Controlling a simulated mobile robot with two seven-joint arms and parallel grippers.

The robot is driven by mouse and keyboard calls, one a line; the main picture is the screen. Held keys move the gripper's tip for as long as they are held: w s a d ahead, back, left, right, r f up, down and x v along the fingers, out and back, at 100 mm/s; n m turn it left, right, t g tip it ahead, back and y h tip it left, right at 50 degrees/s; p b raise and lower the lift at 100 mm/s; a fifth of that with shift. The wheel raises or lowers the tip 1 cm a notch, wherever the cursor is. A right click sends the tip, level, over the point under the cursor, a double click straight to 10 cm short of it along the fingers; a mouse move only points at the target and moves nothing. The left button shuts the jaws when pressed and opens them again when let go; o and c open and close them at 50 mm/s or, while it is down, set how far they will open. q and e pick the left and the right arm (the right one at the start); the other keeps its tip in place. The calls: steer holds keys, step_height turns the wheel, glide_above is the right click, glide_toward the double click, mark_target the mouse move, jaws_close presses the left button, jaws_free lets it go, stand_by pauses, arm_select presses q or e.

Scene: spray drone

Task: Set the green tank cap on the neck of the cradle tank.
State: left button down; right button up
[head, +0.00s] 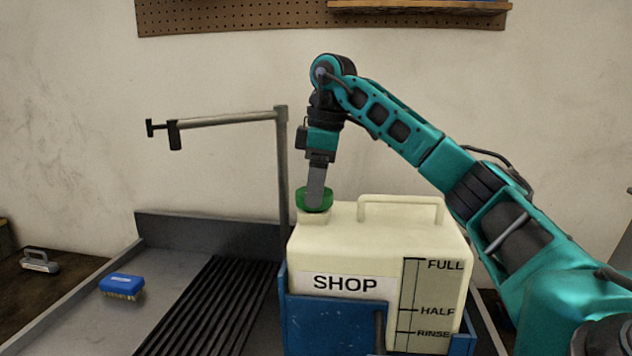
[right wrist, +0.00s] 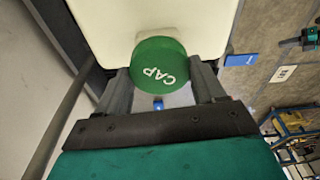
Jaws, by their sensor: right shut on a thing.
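The green tank cap (head: 314,197) is at the neck (head: 313,216) of the cream cradle tank (head: 385,235), at the tank's left end. My right gripper (head: 315,203) comes down from above and is shut on the cap. In the right wrist view the cap (right wrist: 160,65), marked CAP, sits between the two fingers (right wrist: 163,88), against the cream tank (right wrist: 150,18). The cap looks level and on or just over the neck; I cannot tell if it is fully seated. My left gripper is not in view.
The tank stands in a blue cradle (head: 330,325) on a grey bench with a black ribbed grate (head: 205,310). A blue brush (head: 122,286) lies at left. A post with a horizontal arm (head: 225,118) rises behind. The tank's handle (head: 400,202) stands right of the neck.

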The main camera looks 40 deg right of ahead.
mark_target(327, 192)
steer(key=shift+f, duration=0.35)
stand_by(0.3)
steer(key=o, duration=1.1)
steer(key=shift+r, duration=0.15)
steer(key=shift+s+d+r, duration=0.2)
steer(key=shift+s+r, duration=0.05)
steer(key=shift+r, duration=1.85)
steer(key=shift+s+d+r, duration=0.25)
steer(key=shift+r, duration=1.8)
steer(key=shift+s+d+r, duration=0.2)
steer(key=shift+s+r, duration=0.05)
steer(key=shift+r, duration=1.85)
